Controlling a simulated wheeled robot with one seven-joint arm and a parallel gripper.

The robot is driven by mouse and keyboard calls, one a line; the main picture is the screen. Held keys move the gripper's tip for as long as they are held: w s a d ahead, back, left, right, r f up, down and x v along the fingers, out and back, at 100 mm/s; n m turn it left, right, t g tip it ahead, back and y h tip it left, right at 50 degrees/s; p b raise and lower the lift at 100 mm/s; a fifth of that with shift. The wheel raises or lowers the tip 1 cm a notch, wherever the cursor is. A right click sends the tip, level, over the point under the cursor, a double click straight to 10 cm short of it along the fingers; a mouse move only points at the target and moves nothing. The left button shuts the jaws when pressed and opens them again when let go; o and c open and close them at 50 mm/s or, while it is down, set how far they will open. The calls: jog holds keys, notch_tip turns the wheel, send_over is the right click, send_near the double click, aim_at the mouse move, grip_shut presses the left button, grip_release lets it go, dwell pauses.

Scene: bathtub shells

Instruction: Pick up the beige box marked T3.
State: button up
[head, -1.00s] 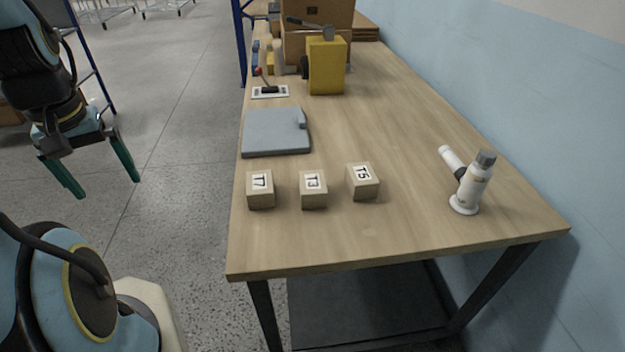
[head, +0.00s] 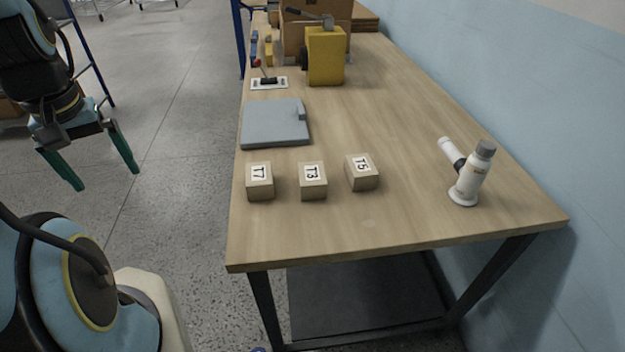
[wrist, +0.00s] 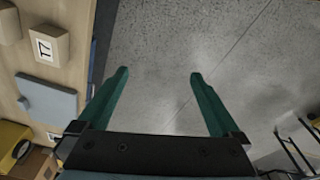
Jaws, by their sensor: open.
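The beige box marked T3 (head: 312,181) stands on the wooden table in the head view, between the box marked T7 (head: 259,181) on its left and the box marked T5 (head: 361,172) on its right. The three boxes are apart. My gripper (head: 107,178) has green fingers, spread open and empty, over the floor to the left of the table. In the wrist view the open fingers (wrist: 158,75) point over bare floor. The T7 box (wrist: 50,45) and part of another beige box (wrist: 9,23), its label unseen, show at the left there.
Behind the boxes on the table (head: 400,120) lie a grey flat panel (head: 275,124), a small lever switch (head: 268,82) and a yellow device (head: 326,56). A white microscope-like object (head: 472,175) stands at the right, near the blue wall (head: 520,90). The table front is clear.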

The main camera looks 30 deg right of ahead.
jog(key=w+d+f+m+b, duration=0.1)
jog(key=w+d+f+b, duration=0.15)
jog(key=d, duration=0.35)
jog(key=m+g+b, duration=0.2)
jog(key=m+b, duration=0.1)
jog(key=b, duration=0.5)
send_near(312, 172)
jog(key=shift+s, duration=0.45)
notch_tip(312, 172, down, 4)
jog(key=shift+d+f+p, duration=0.1)
jog(key=shift+f+p, duration=0.1)
jog(key=shift+p, duration=0.15)
jog(key=shift+w+f+p, duration=0.1)
jog(key=shift+f+p, duration=0.35)
jog(key=shift+f, duration=1.05)
jog(key=shift+w+f+p, duration=0.15)
jog(key=shift+f+p, duration=0.3)
jog(key=shift+f, duration=1.05)
jog(key=shift+c, duration=0.2)
jog(key=shift+r, duration=0.1)
jog(key=c, duration=1.4)
